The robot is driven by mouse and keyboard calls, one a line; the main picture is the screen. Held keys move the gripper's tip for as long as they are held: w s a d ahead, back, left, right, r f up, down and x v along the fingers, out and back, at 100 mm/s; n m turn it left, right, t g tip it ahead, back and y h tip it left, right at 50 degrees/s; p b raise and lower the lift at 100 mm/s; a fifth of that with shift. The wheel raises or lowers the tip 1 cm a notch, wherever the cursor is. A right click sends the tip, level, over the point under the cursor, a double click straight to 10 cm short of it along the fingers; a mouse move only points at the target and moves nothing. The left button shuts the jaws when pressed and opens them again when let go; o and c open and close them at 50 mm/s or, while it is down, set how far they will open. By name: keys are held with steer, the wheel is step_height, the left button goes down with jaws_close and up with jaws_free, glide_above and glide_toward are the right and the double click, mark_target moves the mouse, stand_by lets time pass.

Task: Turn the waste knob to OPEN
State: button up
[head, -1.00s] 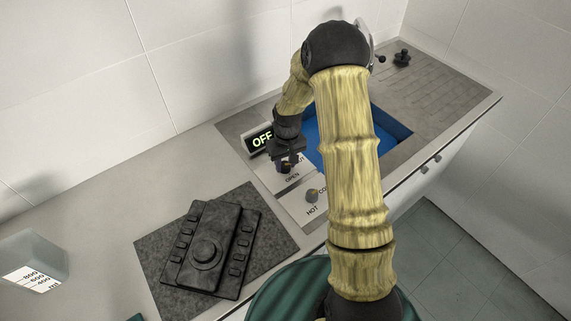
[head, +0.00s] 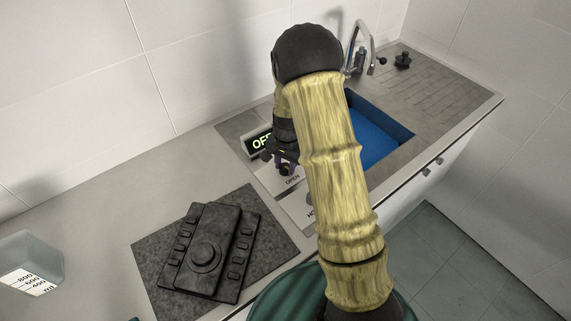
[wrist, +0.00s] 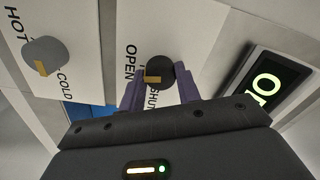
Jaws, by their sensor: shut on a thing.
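The waste knob (wrist: 160,68) is dark and round with a tan pointer mark, on a white panel in the wrist view. The OPEN label (wrist: 130,62) is left of it and the SHUT label (wrist: 153,100) is below it, partly covered. The pointer faces lower left, between the two labels. My gripper (wrist: 159,73) has its purple fingers shut on the knob, one on each side. In the head view my gripper (head: 284,166) is down at the panel and hides the knob.
A grey HOT/COLD knob (wrist: 42,54) is close by on the panel. A lit display (head: 259,143) stands beside my gripper, partly covered. The blue sink basin (head: 380,139) and tap (head: 356,45) are to the right. A black keypad device (head: 211,252) lies on the counter at left.

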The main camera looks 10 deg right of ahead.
mark_target(287, 168)
steer(key=shift+w+m, duration=0.1)
steer(key=shift+m, duration=1)
steer(key=o, duration=1)
steer(key=shift+r, duration=0.15)
steer(key=r, duration=0.5)
steer(key=r+b, duration=0.1)
steer(key=r, duration=0.5)
steer(key=r+b, duration=0.1)
steer(key=r, duration=0.5)
steer(key=shift+s+d+r, duration=0.1)
steer(key=shift+s+d, duration=0.05)
steer(key=shift+s, duration=0.2)
steer(key=s+f+n, duration=0.1)
steer(key=s+n, duration=0.2)
steer(key=s, duration=0.3)
steer(key=s+f+n+t, duration=0.1)
steer(key=s+n, duration=0.3)
steer(key=s, duration=0.2)
steer(key=s+f+n+t, duration=0.1)
steer(key=s+n, duration=0.2)
steer(key=s, duration=0.3)
steer(key=shift+s+f+n, duration=0.25)
steer(key=shift+s+n, duration=0.05)
steer(key=shift+s, duration=0.05)
